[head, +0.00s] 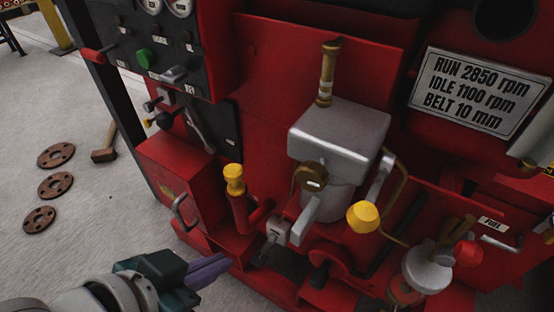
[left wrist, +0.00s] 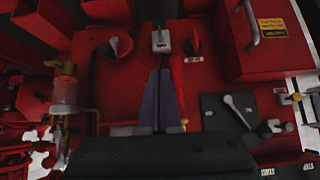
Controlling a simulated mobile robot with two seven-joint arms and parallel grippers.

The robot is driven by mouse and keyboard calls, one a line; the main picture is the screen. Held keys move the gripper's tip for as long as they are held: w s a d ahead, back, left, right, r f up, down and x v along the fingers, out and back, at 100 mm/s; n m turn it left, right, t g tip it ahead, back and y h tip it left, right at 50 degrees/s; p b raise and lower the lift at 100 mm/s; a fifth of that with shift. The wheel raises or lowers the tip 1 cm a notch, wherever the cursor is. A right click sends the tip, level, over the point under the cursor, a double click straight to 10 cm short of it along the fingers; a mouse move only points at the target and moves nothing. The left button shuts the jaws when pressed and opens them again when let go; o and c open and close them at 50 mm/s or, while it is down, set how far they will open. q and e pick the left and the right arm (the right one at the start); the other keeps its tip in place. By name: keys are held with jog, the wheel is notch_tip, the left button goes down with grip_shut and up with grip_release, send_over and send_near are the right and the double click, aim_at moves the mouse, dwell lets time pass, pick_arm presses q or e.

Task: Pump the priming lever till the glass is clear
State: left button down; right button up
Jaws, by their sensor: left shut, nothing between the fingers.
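My left gripper (head: 228,264) comes in at the bottom of the head view, its purple fingers together and empty. In the left wrist view the shut fingers (left wrist: 160,74) point at a small pale grey lever (left wrist: 161,41) on the red panel, with a gap that I cannot measure. I cannot tell for sure that this is the priming lever. A glass bowl under a grey cap (head: 428,270) stands at the lower right of the head view. The glass (left wrist: 65,92) at left in the wrist view looks cloudy pinkish. My right gripper is not in view.
A yellow-topped red handle (head: 236,182) stands just above my left gripper. A red box with a grey handle (head: 178,210) is to its left. A yellow-knobbed lever (head: 362,216) sits by the grey engine block (head: 340,132). The floor at left holds rusty discs (head: 55,185) and a mallet (head: 104,154).

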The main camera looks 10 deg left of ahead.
pick_arm(q)
jog(key=shift+f, duration=0.85)
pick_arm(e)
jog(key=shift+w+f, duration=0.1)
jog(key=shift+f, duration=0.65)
pick_arm(q)
jog(key=b, duration=0.9)
send_over(263, 255)
jog(key=s+a, duration=0.1)
jog(key=s, duration=0.2)
notch_tip(263, 255, down, 8)
jog(key=r, duration=0.1)
jog(key=f, duration=0.1)
jog(key=f+b, duration=0.1)
jog(key=shift+w+f+b, duration=0.25)
jog(key=shift+f+b, duration=0.15)
jog(key=shift+s+a+f+b, duration=0.1)
jog(key=shift+s+f+b, duration=0.05)
jog(key=shift+f+b, duration=0.45)
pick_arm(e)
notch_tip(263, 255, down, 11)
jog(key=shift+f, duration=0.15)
